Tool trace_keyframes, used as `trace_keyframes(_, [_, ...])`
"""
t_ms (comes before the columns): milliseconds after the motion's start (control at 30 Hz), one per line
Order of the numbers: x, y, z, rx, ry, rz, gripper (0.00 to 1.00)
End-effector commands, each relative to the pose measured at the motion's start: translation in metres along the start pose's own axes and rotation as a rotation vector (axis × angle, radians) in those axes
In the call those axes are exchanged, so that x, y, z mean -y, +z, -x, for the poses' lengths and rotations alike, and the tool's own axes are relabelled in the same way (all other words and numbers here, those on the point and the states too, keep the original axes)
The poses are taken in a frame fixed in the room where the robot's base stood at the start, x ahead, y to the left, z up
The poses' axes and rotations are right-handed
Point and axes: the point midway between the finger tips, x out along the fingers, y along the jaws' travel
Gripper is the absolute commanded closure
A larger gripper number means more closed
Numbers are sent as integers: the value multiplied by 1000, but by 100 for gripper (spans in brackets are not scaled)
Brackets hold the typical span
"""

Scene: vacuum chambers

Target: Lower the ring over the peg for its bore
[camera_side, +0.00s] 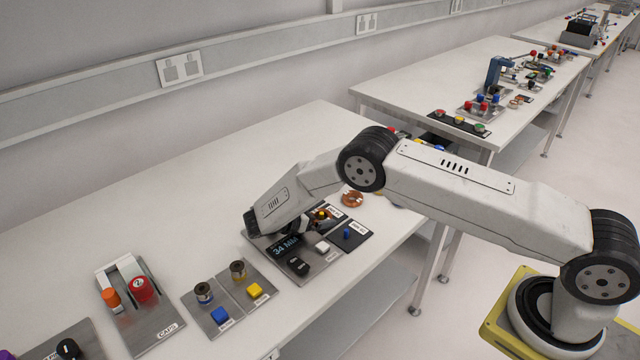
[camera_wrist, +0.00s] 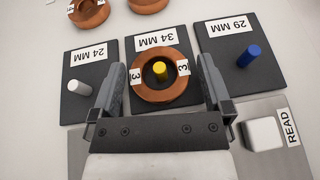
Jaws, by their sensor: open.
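A copper ring (camera_wrist: 150,91) marked 3 lies around the yellow peg (camera_wrist: 160,70) on the black pad labelled 34 MM (camera_wrist: 150,42) in the wrist view. The ring looks flat on the pad, and the peg shows through its bore. My gripper (camera_wrist: 159,68) is open, with one finger on each side of the ring and a gap visible beside it.
A white peg (camera_wrist: 80,87) stands on the 24 MM pad and a blue peg (camera_wrist: 249,56) on the 29 MM pad. Two more copper rings (camera_wrist: 88,13) lie beyond the pads. A white READ button (camera_wrist: 263,134) and a 34 MM display (camera_side: 285,247) are close by.

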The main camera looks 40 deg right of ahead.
Motion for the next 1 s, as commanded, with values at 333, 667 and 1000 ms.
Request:
trace_keyframes(333, [0,0,28,-1,3,-1,0])
trace_keyframes(667, [0,0,68,0,4,-1,0])
trace_keyframes(1000, [0,0,78,0,1,0,0])
